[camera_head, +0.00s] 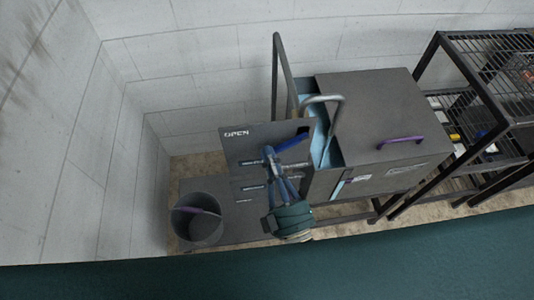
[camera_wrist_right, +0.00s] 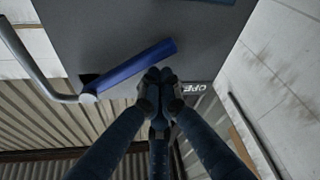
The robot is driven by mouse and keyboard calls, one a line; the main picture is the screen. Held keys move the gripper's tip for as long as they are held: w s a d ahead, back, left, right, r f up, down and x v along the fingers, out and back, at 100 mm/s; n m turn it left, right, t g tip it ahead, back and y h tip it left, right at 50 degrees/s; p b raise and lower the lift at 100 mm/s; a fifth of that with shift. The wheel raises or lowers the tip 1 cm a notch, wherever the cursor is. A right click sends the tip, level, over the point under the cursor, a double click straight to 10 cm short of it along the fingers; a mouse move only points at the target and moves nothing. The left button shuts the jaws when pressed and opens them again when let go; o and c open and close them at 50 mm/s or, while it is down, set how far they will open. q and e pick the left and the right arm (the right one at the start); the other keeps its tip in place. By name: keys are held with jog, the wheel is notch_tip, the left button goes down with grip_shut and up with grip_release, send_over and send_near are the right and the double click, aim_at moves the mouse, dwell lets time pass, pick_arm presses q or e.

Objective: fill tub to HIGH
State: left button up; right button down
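A grey box-like tub (camera_head: 370,105) with a flat lid and a purple handle stands right of centre in the head view. A bent metal pipe (camera_head: 325,98) rises at its left side, by a light-blue inner strip. A dark panel (camera_head: 237,153) marked OPEN stands left of it. A blue lever (camera_head: 293,142) lies across the panel's right part; it also shows in the wrist view (camera_wrist_right: 135,65). My right gripper (camera_head: 269,152) is at the lever's left end. In the wrist view its fingertips (camera_wrist_right: 159,76) are together beside the lever's end; contact is unclear. No HIGH mark is readable.
A dark bucket (camera_head: 198,224) with a purple handle stands at lower left on a low grey platform (camera_head: 237,226). A black wire rack (camera_head: 487,82) stands at the right with items on its shelves. Pale block walls (camera_head: 185,55) close the back and left.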

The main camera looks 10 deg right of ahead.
jog(key=shift+d+f+n+y+p, duration=0.2)
jog(key=shift+f+n+y+p, duration=0.15)
jog(key=shift+n, duration=0.45)
jog(key=d+f+n+g+y+p, duration=0.1)
jog(key=d+f+n+g+p, duration=0.2)
jog(key=n, duration=0.6)
jog(key=shift+d+f+n+p, duration=0.45)
jog(key=shift+d+f, duration=0.7)
jog(key=shift+d, duration=0.55)
jog(key=shift+w+d, duration=0.1)
